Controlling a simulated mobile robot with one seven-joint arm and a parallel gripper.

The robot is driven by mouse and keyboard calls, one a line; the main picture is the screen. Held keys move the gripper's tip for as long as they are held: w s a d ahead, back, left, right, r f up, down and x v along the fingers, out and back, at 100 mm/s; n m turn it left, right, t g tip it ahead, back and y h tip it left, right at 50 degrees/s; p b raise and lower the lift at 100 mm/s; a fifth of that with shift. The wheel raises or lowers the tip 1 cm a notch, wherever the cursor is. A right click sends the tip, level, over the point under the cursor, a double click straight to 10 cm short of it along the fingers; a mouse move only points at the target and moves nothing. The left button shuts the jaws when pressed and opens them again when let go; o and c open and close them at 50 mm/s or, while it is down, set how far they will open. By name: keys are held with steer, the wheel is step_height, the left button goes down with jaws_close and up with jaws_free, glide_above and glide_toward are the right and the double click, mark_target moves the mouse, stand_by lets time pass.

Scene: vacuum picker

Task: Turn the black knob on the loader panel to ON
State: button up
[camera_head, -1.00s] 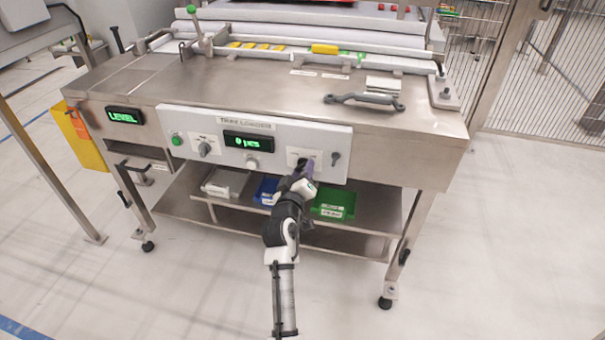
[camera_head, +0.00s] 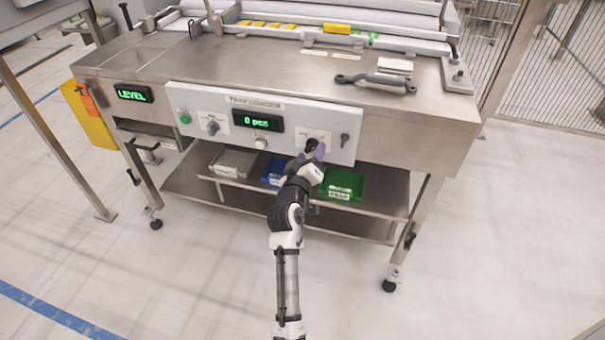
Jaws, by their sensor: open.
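The grey loader panel (camera_head: 280,142) is on the front of a steel machine, with a "TRAY LOADER" label and a green "0 pcs" display. A black knob (camera_head: 311,145) shows on the right part of the panel, just beyond the tips of my gripper (camera_head: 314,153). My gripper is open, with purple fingers close in front of and beside the knob. I cannot tell whether the fingers touch it. The knob's position and the small marks around it are partly hidden or too small to read.
The panel also has a grey knob (camera_head: 213,127), a green button (camera_head: 185,118), a pale round button (camera_head: 260,143) and a key-like switch (camera_head: 344,140). Below the panel, a shelf holds a green bin (camera_head: 341,184), a blue bin (camera_head: 272,172) and a grey bin (camera_head: 233,162).

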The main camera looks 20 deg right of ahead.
steer(key=b+v, duration=0.1)
steer(key=v, duration=1.1)
steer(key=shift+s, duration=0.15)
steer(key=shift+a, duration=0.1)
